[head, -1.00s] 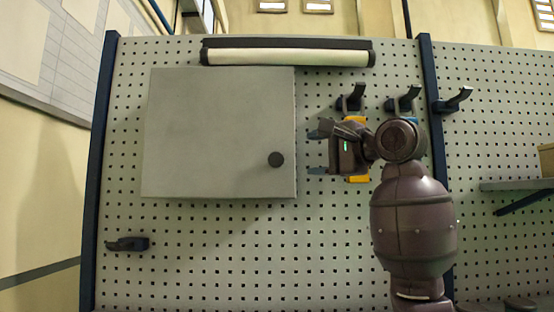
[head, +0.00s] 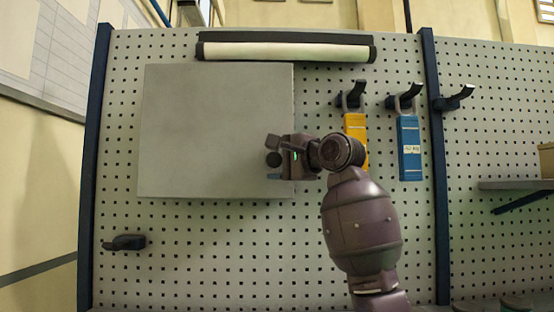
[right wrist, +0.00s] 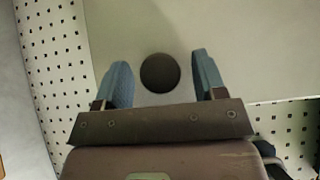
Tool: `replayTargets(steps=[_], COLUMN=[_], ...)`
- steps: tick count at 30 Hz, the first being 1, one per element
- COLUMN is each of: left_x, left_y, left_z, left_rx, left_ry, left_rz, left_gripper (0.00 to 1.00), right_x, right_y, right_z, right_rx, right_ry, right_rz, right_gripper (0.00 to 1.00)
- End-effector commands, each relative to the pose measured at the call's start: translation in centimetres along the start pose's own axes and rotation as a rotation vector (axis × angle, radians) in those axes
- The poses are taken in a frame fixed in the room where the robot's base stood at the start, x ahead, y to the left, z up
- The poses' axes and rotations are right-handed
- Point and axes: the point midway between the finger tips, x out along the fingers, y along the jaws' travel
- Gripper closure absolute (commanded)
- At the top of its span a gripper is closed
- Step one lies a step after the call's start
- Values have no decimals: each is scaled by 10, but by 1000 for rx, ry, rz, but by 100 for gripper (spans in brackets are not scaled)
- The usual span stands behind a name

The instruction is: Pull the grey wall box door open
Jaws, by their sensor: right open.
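The grey wall box (head: 210,120) hangs on the pegboard, and its door is shut. Its round dark knob (head: 273,159) sits near the door's lower right edge. My right gripper (head: 272,158) is at the knob. In the right wrist view the same knob (right wrist: 160,73) lies between the two blue fingers of the open gripper (right wrist: 162,80), with a gap on each side. The grey door face (right wrist: 240,50) fills much of that view behind it. How deep the fingers reach around the knob I cannot tell. My left gripper is not in view.
A yellow tag-like item (head: 355,135) and a blue one (head: 409,148) hang on hooks right of the box. A roller lamp (head: 287,50) is mounted above it. A black hook (head: 124,242) sits at lower left. A shelf (head: 515,184) is at far right.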

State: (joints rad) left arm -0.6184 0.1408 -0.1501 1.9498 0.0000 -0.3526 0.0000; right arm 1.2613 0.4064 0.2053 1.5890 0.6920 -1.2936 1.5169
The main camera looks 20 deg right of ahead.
Motion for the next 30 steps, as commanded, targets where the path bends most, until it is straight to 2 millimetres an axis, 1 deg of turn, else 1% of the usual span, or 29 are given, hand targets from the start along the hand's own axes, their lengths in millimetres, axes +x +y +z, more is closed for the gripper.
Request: replayTargets(steps=[3, 4, 16, 23, 26, 30], left_x=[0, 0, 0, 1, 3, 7], left_y=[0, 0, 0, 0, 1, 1], left_z=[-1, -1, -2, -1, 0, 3], left_rx=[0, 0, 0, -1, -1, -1], left_ry=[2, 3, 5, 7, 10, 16], left_rz=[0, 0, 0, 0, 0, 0], left_gripper=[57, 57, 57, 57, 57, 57], right_x=[0, 0, 0, -3, -7, -17], right_y=[0, 0, 0, 0, 1, 2], right_z=[0, 0, 0, 4, 10, 22], right_rx=[0, 0, 0, -1, -2, -2], right_ry=[0, 0, 0, 11, 33, 88], right_rz=[0, 0, 0, -1, -3, -3], right_gripper=[36, 39, 100, 100, 100, 100])
